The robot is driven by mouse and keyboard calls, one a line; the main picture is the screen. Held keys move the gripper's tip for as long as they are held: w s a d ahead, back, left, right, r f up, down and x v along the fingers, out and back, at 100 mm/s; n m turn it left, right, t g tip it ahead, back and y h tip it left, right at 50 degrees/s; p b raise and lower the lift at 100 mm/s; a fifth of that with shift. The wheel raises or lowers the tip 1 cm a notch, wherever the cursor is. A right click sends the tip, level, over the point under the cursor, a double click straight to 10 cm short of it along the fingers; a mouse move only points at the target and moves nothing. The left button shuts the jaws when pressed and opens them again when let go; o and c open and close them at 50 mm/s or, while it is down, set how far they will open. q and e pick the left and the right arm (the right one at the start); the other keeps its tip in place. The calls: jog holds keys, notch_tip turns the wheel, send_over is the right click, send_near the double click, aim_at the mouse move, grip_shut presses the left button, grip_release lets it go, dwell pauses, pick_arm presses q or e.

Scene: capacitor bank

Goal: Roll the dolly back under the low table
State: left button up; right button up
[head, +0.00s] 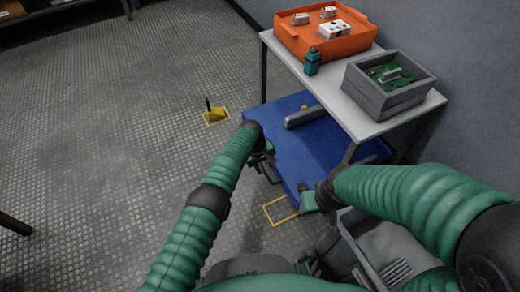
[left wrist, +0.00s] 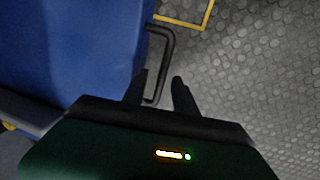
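The blue dolly (head: 290,150) stands partly under the low table (head: 345,105), its near part sticking out toward me. It also fills the upper left of the left wrist view (left wrist: 80,50). A black bar handle (left wrist: 169,55) is on the dolly's edge. My left gripper (head: 270,160) is at that edge; in the left wrist view its fingers (left wrist: 160,88) are apart, with the lower part of the handle between them and gaps beside it. My right gripper (head: 310,200) is by the dolly's near corner; its fingers are not clear.
On the table stand an orange tray (head: 328,47) with parts, a teal bottle (head: 312,65) and a grey box (head: 385,103) with a green board. A yellow chock (head: 216,113) sits on the floor. A yellow floor outline (head: 270,217) lies near the dolly.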

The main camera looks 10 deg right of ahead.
pick_arm(q)
notch_tip(320, 180, up, 14)
jog(key=a+p, duration=0.2)
jog(key=p, duration=0.8)
jog(key=shift+s+a, duration=0.3)
jog(key=shift+s, duration=0.15)
